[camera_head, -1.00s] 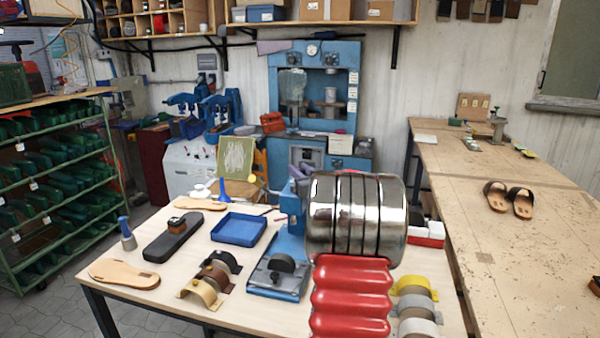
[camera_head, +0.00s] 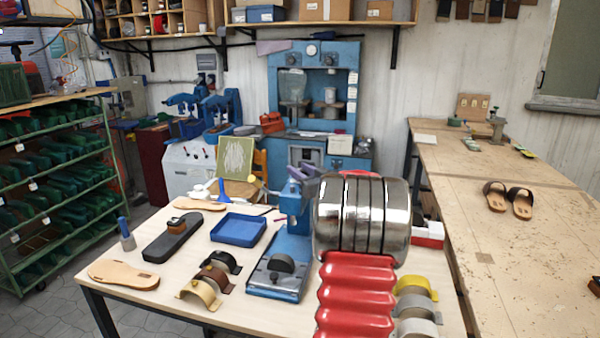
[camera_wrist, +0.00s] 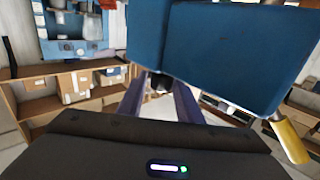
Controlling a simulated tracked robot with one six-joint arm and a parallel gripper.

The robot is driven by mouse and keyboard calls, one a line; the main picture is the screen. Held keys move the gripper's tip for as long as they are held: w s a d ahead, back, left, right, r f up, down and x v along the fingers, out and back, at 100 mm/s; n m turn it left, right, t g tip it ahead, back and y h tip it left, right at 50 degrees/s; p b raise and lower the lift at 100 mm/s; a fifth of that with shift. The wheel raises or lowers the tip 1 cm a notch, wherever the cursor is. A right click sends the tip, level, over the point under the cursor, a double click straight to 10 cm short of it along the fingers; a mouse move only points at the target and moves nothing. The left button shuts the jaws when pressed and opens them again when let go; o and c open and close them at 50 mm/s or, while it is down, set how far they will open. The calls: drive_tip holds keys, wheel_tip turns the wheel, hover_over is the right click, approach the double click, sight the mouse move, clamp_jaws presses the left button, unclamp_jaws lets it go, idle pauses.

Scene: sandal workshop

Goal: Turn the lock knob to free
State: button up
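A blue fixture (camera_head: 293,207) stands at the back of a blue base plate (camera_head: 285,255) on the light table, and its blue body (camera_wrist: 235,55) fills the top of the wrist view. A small dark round part (camera_wrist: 160,83), which looks like the lock knob, shows between my finger ends; its setting cannot be read. My gripper (camera_wrist: 158,88) has purple fingers apart, pointing at this part; contact cannot be told. In the head view my gripper (camera_head: 300,180) is beside the top of the fixture, partly hidden by my arm.
A blue tray (camera_head: 238,230), a black sole (camera_head: 172,237), a tan sole (camera_head: 122,274) and several curved straps (camera_head: 215,276) lie left of the fixture. Grey and yellow straps (camera_head: 415,305) lie right of my arm. A wooden bench (camera_head: 520,250) with sandals is at right.

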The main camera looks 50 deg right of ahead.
drive_tip(key=v, duration=1.3)
drive_tip(key=shift+s, duration=0.4)
drive_tip(key=shift+a, duration=0.15)
